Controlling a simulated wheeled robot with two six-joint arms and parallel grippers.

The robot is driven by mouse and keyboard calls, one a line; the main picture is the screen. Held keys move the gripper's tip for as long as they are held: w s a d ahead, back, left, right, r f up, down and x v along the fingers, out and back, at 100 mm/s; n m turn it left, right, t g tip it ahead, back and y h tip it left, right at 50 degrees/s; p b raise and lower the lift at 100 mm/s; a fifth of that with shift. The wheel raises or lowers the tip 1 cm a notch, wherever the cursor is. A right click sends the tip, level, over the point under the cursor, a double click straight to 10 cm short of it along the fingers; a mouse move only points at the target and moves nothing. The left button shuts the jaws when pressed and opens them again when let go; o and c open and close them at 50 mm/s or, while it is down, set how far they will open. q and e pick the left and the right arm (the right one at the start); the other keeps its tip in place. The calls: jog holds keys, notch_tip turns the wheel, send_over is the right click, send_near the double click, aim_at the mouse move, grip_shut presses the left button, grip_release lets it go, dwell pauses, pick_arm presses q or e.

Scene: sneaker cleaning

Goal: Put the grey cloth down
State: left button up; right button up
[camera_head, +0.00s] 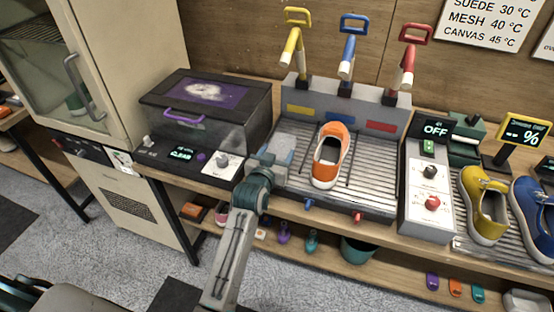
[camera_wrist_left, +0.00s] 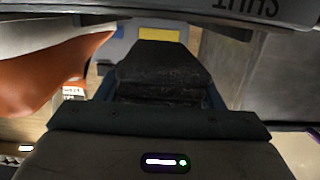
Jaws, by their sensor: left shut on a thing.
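My left gripper (camera_head: 268,163) is at the left end of the slatted wash tray (camera_head: 375,205), left of the orange sneaker (camera_head: 327,160). It is shut on the grey cloth (camera_head: 282,147), a pale grey patch at its tip. The gripper hides part of the cloth, and I cannot tell whether the cloth touches the tray. In the left wrist view a dark block (camera_wrist_left: 155,70) fills the middle between the blue-grey jaw sides; its fine shape is unclear. The orange sneaker (camera_wrist_left: 35,70) shows large at the left there. My right gripper is not in view.
A clear box with a dark lid (camera_head: 205,95) stands left of the gripper. Yellow, blue and red taps (camera_head: 347,60) rise behind the tray. A control unit (camera_head: 432,195) and yellow (camera_head: 485,205) and blue (camera_head: 535,215) sneakers stand at the right.

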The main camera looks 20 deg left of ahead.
pick_arm(q)
notch_tip(320, 180, down, 2)
jog(key=shift+f, duration=0.65)
jog(key=o, duration=1)
jog(key=shift+r, duration=0.1)
jog(key=shift+c, duration=0.2)
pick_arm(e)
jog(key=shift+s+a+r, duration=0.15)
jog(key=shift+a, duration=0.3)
pick_arm(q)
jog(key=shift+r, duration=0.1)
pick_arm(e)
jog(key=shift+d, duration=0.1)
